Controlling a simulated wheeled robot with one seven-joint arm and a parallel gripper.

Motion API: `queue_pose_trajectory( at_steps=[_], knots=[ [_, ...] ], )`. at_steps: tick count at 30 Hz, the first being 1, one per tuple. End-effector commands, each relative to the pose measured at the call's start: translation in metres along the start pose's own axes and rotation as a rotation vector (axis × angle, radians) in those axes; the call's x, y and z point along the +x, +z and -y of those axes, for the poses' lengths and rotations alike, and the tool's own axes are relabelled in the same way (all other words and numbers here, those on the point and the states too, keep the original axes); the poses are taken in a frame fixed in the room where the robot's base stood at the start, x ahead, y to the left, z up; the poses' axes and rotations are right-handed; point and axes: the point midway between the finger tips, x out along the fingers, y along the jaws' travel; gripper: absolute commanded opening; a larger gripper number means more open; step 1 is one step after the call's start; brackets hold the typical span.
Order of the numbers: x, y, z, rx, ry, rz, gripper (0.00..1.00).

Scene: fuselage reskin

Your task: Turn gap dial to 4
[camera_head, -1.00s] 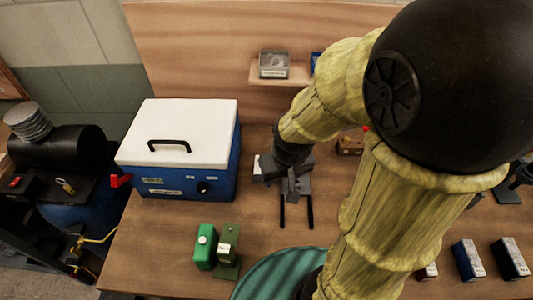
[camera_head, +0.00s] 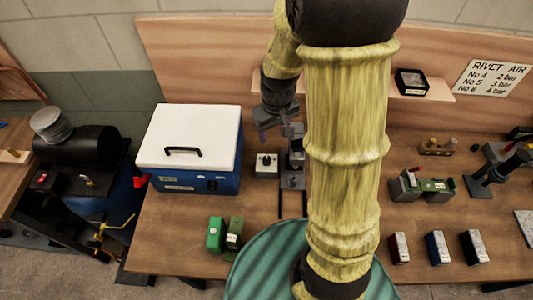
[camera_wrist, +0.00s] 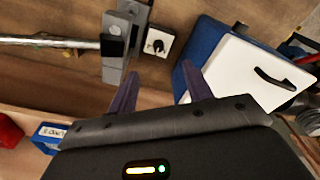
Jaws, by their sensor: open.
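A small white box with a black dial (camera_head: 266,163) stands on the bench, between the blue cooler and a grey stand. It also shows in the wrist view as a white plate with a black dial (camera_wrist: 157,44); its markings are too small to read. My gripper (camera_head: 275,130) is open and empty, above and behind the white dial box. In the wrist view my two dark fingers (camera_wrist: 162,82) are spread apart, with the dial box beyond them and not touched.
The grey stand (camera_head: 292,172) with a metal bar is close beside the dial box. The blue cooler (camera_head: 228,178) with a white lid stands on its left and has a black knob. Green blocks (camera_head: 216,234) lie in front. A shelf (camera_head: 432,92) is on the back panel.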

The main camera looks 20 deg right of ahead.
Motion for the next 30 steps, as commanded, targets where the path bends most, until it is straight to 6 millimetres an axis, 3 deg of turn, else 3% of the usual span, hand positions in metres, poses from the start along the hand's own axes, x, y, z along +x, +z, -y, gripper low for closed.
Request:
queue_pose_trajectory(
  at_steps=[6,10,23,30],
  knots=[
    [0.037,-0.044,-0.011,-0.161,-0.015,0.074,0.50],
    [0.049,-0.057,-0.015,-0.222,-0.020,0.096,0.50],
    [0.052,-0.059,-0.015,-0.236,-0.022,0.100,0.50],
    [0.073,-0.056,-0.015,-0.234,-0.023,0.103,0.50]
  ],
)
